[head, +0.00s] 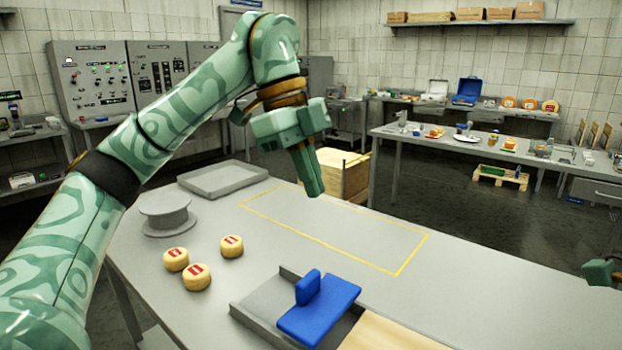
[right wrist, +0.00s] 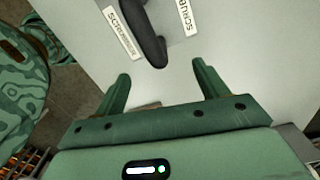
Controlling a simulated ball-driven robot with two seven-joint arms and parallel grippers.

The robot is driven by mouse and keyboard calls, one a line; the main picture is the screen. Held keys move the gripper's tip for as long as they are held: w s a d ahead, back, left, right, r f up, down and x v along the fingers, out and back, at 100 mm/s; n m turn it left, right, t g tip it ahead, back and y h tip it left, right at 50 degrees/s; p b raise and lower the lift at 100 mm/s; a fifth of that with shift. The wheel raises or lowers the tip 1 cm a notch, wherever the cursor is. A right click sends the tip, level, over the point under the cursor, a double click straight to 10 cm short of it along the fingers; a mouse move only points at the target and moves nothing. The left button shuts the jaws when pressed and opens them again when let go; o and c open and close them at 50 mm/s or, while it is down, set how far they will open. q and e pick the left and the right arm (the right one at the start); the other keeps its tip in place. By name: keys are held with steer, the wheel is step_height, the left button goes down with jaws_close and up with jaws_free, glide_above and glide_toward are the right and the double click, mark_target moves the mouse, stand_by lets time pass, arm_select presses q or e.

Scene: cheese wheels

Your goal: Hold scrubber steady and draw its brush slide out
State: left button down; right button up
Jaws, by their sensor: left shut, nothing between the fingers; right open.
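My left gripper (head: 316,190) is shut and empty, raised above the table's far side. No scrubber shows clearly in the head view, and I cannot make out a brush slide.
The grey table (head: 190,320) carries a round grey stand (head: 165,212), several small cheese wheels (head: 197,276), an empty grey tray (head: 222,180) and a blue block with a raised grip (head: 320,312) on a grey holder. The yellow outlined area (head: 335,235) is clear.

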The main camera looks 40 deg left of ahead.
arm_select(q)
steer(key=shift+s+r+p, duration=0.25)
steer(key=shift+r+p, duration=0.3)
steer(key=shift+r, duration=0.3)
steer(key=shift+s+r+p, duration=0.25)
steer(key=shift+r+p, duration=0.3)
steer(key=shift+r, duration=0.3)
arm_select(e)
steer(key=shift+r, duration=1.45)
arm_select(q)
step_height(320, 180, up, 6)
steer(key=s+p, duration=0.1)
steer(key=p, duration=0.4)
steer(key=shift+s+r+t, duration=0.25)
steer(key=shift+s+t, duration=0.1)
steer(key=shift+t, duration=0.05)
arm_select(e)
step_height(320, 180, up, 16)
steer(key=shift+r, duration=0.1)
